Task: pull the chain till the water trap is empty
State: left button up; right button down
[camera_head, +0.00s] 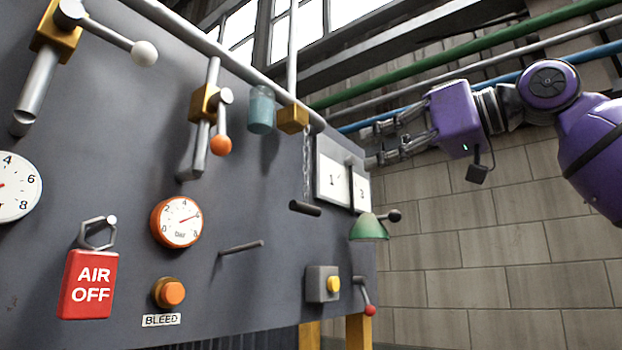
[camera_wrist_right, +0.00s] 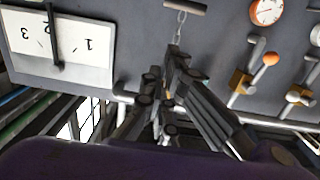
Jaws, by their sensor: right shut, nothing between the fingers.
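The chain (camera_head: 307,165) hangs from a brass block (camera_head: 293,119) on the grey panel, with a dark bar handle (camera_head: 305,208) at its lower end. The water trap (camera_head: 261,109) is a teal glass bowl left of the brass block; its water level is too small to tell. My right gripper (camera_head: 370,146) is shut and empty, right of the chain and apart from it in the head view. In the right wrist view its fingers (camera_wrist_right: 166,66) overlap the upper chain, while the handle (camera_wrist_right: 185,8) shows beyond them. My left gripper is out of view.
A white numbered board (camera_head: 333,178), a green bell-shaped part (camera_head: 369,228) and a yellow button box (camera_head: 322,284) are near the panel's right edge. Pipes (camera_head: 440,62) run above my right arm.

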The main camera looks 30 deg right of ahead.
aim_at(306, 169)
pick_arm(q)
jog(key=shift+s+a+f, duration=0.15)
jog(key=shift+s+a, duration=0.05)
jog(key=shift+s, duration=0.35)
pick_arm(e)
jog(key=w+a+f, duration=0.3)
jog(key=w+a, duration=0.1)
jog(key=w, duration=0.5)
jog(key=shift+a+f, duration=0.3)
jog(key=shift+f, duration=0.05)
